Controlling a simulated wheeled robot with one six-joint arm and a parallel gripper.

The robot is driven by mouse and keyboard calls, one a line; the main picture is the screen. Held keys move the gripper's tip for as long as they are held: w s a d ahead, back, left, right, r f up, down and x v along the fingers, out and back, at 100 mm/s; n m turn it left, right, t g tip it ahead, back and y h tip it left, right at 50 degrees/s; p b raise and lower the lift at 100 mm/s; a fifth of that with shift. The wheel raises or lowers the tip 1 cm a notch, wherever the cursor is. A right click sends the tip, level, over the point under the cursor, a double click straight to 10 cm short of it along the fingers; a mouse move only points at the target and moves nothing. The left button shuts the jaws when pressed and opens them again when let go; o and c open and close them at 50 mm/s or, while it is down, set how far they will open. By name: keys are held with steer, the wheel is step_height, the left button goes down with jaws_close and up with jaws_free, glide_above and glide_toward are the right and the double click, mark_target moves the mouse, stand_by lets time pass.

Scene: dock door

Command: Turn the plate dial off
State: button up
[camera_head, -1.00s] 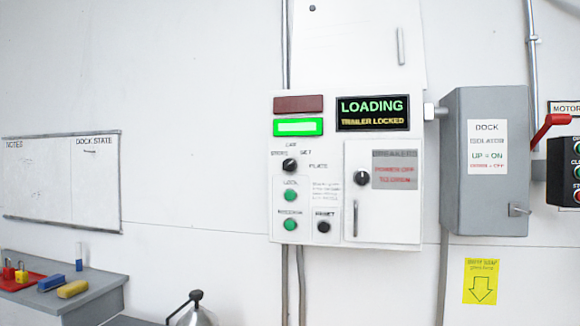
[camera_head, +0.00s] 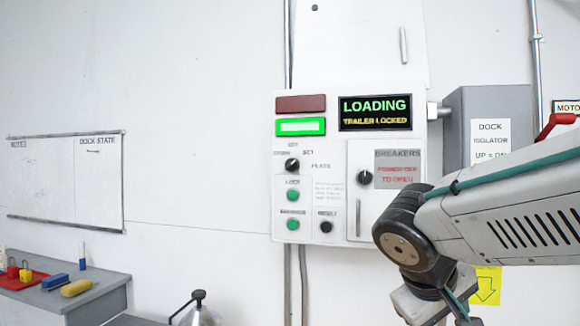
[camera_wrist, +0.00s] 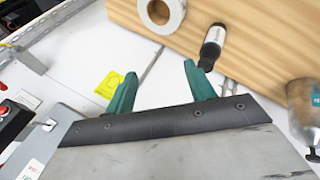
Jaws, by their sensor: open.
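The plate dial (camera_head: 292,164) is a small black knob on the white control panel (camera_head: 338,220), with small labels around it, one reading PLATE. The display (camera_head: 375,113) reads LOADING, TRAILER LOCKED. My gripper (camera_wrist: 160,70) shows in the wrist view with two green fingers apart and nothing between them. In the head view my arm covers the panel's lower right side; the fingers are out of view. The plate dial is clear of the arm.
The grey isolator box (camera_head: 487,105) with a red lever (camera_head: 556,125) is partly behind my arm. A grey bench (camera_head: 100,290) with small items is at lower left.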

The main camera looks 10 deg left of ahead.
steer(key=w+a+r+t, duration=0.6)
steer(key=w+a, duration=0.4)
steer(key=a, duration=0.4)
steer(key=m+t+y, duration=0.4)
steer(key=t, duration=0.3)
glide_toward(290, 165)
steer(key=w, duration=0.9)
steer(key=shift+d+r, duration=0.1)
steer(key=shift+r, duration=0.05)
steer(key=shift+c, duration=0.3)
steer(key=c, duration=0.9)
